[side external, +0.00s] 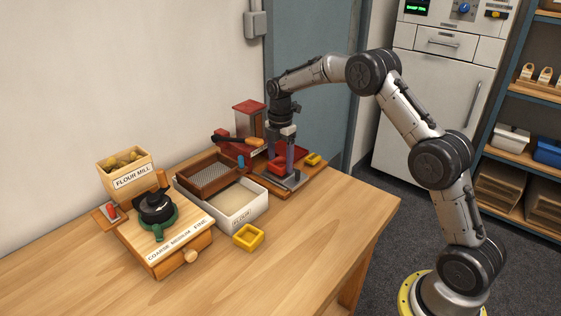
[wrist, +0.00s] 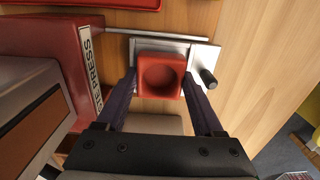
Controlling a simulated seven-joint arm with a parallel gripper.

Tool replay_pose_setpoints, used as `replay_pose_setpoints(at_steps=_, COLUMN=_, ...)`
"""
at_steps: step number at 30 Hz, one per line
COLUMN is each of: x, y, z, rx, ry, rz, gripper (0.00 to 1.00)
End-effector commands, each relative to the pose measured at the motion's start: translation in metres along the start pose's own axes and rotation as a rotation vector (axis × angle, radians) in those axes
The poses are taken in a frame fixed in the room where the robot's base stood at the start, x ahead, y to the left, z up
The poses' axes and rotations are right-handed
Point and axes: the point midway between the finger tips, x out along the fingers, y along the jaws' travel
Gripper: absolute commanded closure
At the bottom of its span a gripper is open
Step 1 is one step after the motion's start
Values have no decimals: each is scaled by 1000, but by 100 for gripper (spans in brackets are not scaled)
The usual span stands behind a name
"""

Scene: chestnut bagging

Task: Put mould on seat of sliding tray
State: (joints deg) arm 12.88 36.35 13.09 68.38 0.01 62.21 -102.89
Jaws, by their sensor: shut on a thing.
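The mould (wrist: 160,72) is a small square red block with a round hollow, seen from above in the wrist view. My gripper (wrist: 160,82) is shut on it, one dark finger on each side. The sliding tray (wrist: 204,54) is a pale metal plate with a black knob (wrist: 208,78); the mould overlaps it in this view. I cannot tell whether the mould touches the tray, and its seat is hidden.
The red press (wrist: 55,35) stands close at the left in the wrist view. A flour mill (side external: 125,170), a wooden sieve (side external: 208,173), a white flour box (side external: 240,212) and a yellow square cup (side external: 248,237) stand left of my gripper. The table's front right is clear.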

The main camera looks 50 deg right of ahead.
Motion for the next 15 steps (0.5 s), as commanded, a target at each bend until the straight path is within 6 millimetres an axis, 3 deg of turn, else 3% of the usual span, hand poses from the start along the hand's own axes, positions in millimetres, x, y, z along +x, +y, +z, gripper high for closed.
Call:
replay_pose_setpoints(at_steps=13, x=8, y=0, z=0, rx=0, ry=0, rz=1, gripper=89)
replay_pose_setpoints(at_steps=14, x=8, y=0, z=0, rx=0, ry=0, rz=1, gripper=26)
replay_pose_setpoints(at_steps=15, x=8, y=0, z=0, rx=0, ry=0, rz=1, gripper=18)
